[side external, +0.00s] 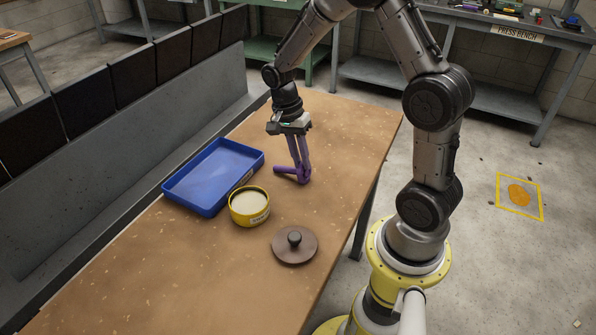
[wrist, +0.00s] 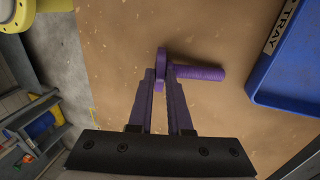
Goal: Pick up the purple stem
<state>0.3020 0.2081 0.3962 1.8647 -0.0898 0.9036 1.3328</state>
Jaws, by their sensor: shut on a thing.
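The purple stem (side external: 284,171) is at the tabletop on the right of the blue tray. In the wrist view the stem (wrist: 200,72) points right from between my fingertips, and a rounded purple part stands at its left end. My gripper (side external: 303,177) points down with its purplish fingers shut on the stem near that end. The fingers of my gripper (wrist: 161,75) hide part of the stem. Whether the stem touches the table is hard to tell.
A blue tray (side external: 168,186) lies left of the stem. A yellow tub (side external: 250,218) with pale contents and a brown lid (side external: 294,252) with a dark knob are in front. Dark bins (side external: 85,103) line the far left. The front of the wooden table (side external: 215,285) is clear.

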